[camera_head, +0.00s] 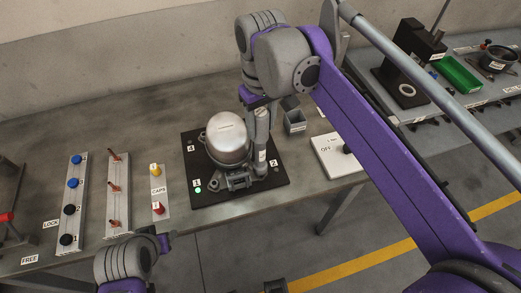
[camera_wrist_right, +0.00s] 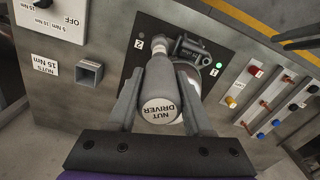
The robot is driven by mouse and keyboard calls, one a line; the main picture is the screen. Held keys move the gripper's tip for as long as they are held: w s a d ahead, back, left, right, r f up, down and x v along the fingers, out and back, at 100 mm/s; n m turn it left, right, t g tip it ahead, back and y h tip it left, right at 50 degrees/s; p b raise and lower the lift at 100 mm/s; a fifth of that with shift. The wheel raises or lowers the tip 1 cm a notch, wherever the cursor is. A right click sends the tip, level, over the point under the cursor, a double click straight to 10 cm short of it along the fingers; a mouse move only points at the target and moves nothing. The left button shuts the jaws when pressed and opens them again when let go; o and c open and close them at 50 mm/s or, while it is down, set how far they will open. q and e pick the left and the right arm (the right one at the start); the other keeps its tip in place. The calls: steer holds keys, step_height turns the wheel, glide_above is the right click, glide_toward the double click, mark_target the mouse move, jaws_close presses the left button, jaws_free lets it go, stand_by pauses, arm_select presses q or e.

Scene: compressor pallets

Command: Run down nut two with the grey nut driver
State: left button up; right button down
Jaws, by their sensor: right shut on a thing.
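The compressor (camera_head: 228,138), a silver dome with feet, stands on a black plate (camera_head: 215,197) with corner labels. A green light (camera_head: 198,190) is lit by label 1; label 2 (camera_head: 273,163) is at the right. My right gripper (camera_head: 260,106) is shut on the grey nut driver (camera_head: 261,150), which is near upright beside the dome, its lower end by the foot near label 2. In the wrist view the nut driver (camera_wrist_right: 160,100) sits between both fingers and hides its own tip, so contact with the nut cannot be told. My left gripper (camera_head: 160,243) is at the lower left, its fingers unclear.
A grey open holder (camera_head: 294,121) and a white dial box marked OFF (camera_head: 335,155) stand right of the plate. Racks with blue and black knobs (camera_head: 73,205), copper pieces (camera_head: 117,195) and caps (camera_head: 154,192) lie left. A second bench with a green bin (camera_head: 458,75) is at the upper right.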

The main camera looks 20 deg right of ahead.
arm_select(q)
steer(key=shift+s+f+b, duration=0.15)
steer(key=shift+f+b, duration=0.3)
steer(key=shift+f, duration=0.1)
arm_select(e)
steer(key=shift+f, duration=0.9)
stand_by(1.3)
stand_by(1.3)
